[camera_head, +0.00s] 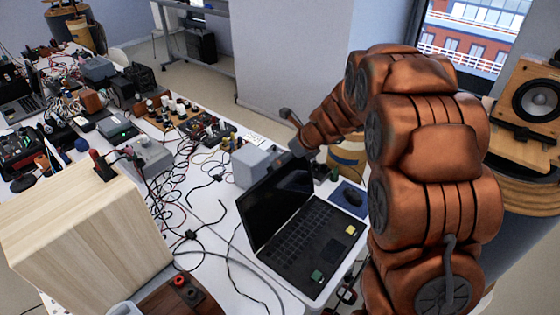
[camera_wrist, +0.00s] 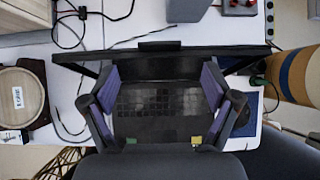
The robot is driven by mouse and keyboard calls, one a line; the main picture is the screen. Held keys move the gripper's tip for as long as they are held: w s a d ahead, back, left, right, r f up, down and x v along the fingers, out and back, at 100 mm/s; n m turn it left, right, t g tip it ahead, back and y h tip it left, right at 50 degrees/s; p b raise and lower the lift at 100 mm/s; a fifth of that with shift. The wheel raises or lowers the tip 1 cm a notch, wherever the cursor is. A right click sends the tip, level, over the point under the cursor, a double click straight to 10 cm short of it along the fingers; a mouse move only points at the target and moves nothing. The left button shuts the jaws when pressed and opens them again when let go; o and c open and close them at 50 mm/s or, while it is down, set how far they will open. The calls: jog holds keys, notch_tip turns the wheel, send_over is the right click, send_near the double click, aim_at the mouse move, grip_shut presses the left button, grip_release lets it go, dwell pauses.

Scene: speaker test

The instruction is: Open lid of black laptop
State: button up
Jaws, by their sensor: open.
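The black laptop (camera_head: 305,240) stands on the white table with its lid (camera_head: 275,200) raised, the dark screen facing the keyboard side. Yellow and green stickers are on its palm rest. In the wrist view the keyboard (camera_wrist: 160,103) lies below, and the lid (camera_wrist: 150,65) shows as a dark band with its top edge toward the camera. My gripper (camera_wrist: 160,76) is open and empty, its two fingers spread left and right over the laptop near the lid. I cannot tell whether a finger touches the lid. In the head view the arm's end is by the lid's top right corner.
A blue mouse pad with a mouse (camera_head: 350,196) lies right of the laptop. A grey box (camera_head: 252,165) stands behind the lid. A wooden cabinet (camera_head: 85,235) and loose cables are at left. A wooden speaker (camera_head: 530,100) stands at right.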

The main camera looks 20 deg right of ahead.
jog(key=shift+v, duration=2.9)
jog(key=shift+s, duration=0.1)
jog(key=s+a+n+g+b, duration=0.15)
jog(key=s+a+n, duration=0.25)
jog(key=s+n, duration=0.45)
jog(key=s+a+n+g+p, duration=0.1)
jog(key=s+a+n+g, duration=0.4)
jog(key=s, duration=0.7)
jog(key=s+d+n+h, duration=0.2)
jog(key=s+n, duration=0.5)
jog(key=s, duration=0.3)
jog(key=s+d+n+g+h+b, duration=0.1)
jog(key=s+d+n+h, duration=0.1)
jog(key=s+n, duration=0.6)
jog(key=shift+s+d+f, duration=0.3)
jog(key=shift+s+d, duration=0.15)
jog(key=shift+s, duration=0.45)
